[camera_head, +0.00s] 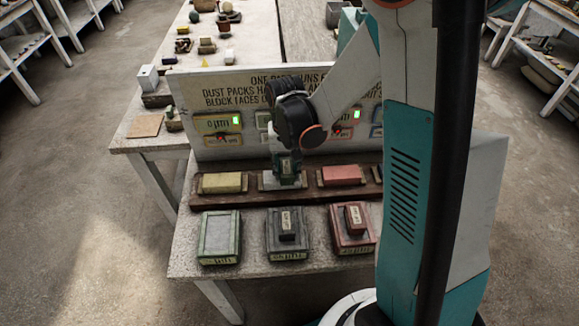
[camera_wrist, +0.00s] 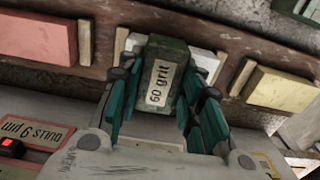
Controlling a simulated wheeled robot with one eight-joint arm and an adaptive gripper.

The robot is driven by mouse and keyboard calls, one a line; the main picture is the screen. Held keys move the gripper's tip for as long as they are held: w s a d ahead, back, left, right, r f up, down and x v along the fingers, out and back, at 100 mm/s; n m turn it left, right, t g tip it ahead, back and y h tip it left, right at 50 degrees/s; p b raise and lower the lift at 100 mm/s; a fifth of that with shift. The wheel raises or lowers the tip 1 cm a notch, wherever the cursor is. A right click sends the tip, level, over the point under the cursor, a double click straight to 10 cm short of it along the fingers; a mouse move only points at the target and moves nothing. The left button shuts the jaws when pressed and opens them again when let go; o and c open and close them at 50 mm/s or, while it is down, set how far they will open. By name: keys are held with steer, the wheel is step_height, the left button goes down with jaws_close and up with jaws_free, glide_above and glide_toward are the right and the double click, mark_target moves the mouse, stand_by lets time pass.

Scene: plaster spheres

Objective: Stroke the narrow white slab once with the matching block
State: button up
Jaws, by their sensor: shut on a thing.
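My gripper (camera_head: 287,163) is shut on a dark green block (camera_wrist: 176,58) labelled "60 grit", held between teal fingers in the wrist view. The white slab (camera_head: 268,181) lies on the brown rail between a yellow slab and a red slab. The block is over the white slab and hides its middle; its ends show on both sides in the wrist view (camera_wrist: 205,62). I cannot tell whether block and slab touch.
The rail (camera_head: 250,199) also carries a yellow slab (camera_head: 222,183) and a red slab (camera_head: 342,175). In front stand a green box (camera_head: 219,237) with a bare top, and a grey box (camera_head: 288,254) and red box (camera_head: 353,249), each bearing a block. A lettered panel (camera_head: 210,86) rises behind.

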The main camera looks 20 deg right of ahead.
mark_target(268, 177)
steer(key=shift+w+a, duration=0.1)
steer(key=shift+a, duration=0.2)
steer(key=shift+w+a+b, duration=0.25)
steer(key=shift+a+b, duration=0.05)
steer(key=shift+a, duration=0.5)
steer(key=shift+a, duration=0.1)
steer(key=shift+w+a, duration=0.15)
steer(key=shift+a, duration=0.25)
steer(key=shift+a, duration=0.1)
steer(key=shift+w+a, duration=0.15)
steer(key=shift+a, duration=0.25)
steer(key=shift+a, duration=0.1)
steer(key=shift+w+a+b, duration=0.15)
steer(key=shift+a+b, duration=0.15)
steer(key=shift+a, duration=0.05)
